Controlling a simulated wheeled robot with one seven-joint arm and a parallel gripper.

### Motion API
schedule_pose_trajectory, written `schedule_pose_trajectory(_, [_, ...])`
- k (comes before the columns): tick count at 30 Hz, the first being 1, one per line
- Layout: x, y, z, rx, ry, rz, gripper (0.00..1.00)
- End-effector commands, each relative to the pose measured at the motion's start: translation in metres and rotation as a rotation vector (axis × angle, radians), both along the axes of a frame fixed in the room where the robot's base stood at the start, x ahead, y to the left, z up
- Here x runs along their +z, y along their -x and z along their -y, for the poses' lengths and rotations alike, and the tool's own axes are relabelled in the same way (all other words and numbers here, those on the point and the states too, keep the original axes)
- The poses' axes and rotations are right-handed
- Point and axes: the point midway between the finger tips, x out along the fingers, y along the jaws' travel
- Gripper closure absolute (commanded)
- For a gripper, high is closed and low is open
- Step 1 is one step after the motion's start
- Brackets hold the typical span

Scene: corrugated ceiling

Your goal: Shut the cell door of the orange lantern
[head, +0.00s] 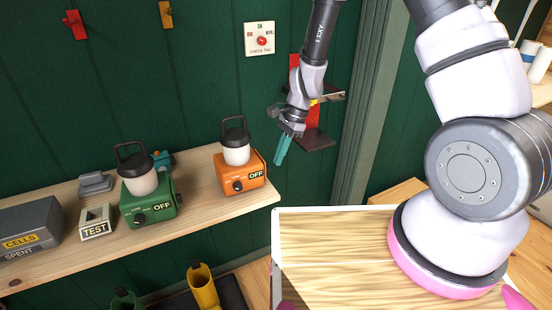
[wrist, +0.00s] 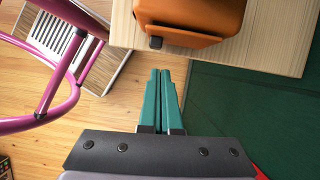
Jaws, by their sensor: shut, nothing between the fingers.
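The orange lantern (head: 240,176) stands upright near the right end of the wooden shelf, with a white globe, a dark handle and an OFF label facing the head camera. In the wrist view its orange body (wrist: 195,10) is at the top. An orange flap, seemingly the cell door (wrist: 185,38), stands out from the body's near side, with a small black tab (wrist: 155,43) at one corner. My gripper (head: 279,162) is to the right of the lantern, apart from it. In the wrist view its teal fingers (wrist: 164,72) are together and empty, short of the flap.
A green lantern (head: 150,195), a TEST block (head: 96,222) and a grey CELLS box (head: 28,228) stand left on the shelf (head: 75,258). A dark bracket (head: 316,139) is on the wall behind my gripper. The shelf's right end is free.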

Motion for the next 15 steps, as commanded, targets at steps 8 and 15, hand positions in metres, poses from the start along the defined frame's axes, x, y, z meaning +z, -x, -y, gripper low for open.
schedule_pose_trajectory(8, [0.04, -0.019, 0.028, 0.001, -0.002, 0.006, 1.0])
schedule_pose_trajectory(15, [0.08, -0.025, 0.042, 0.0, -0.002, 0.003, 1.0])
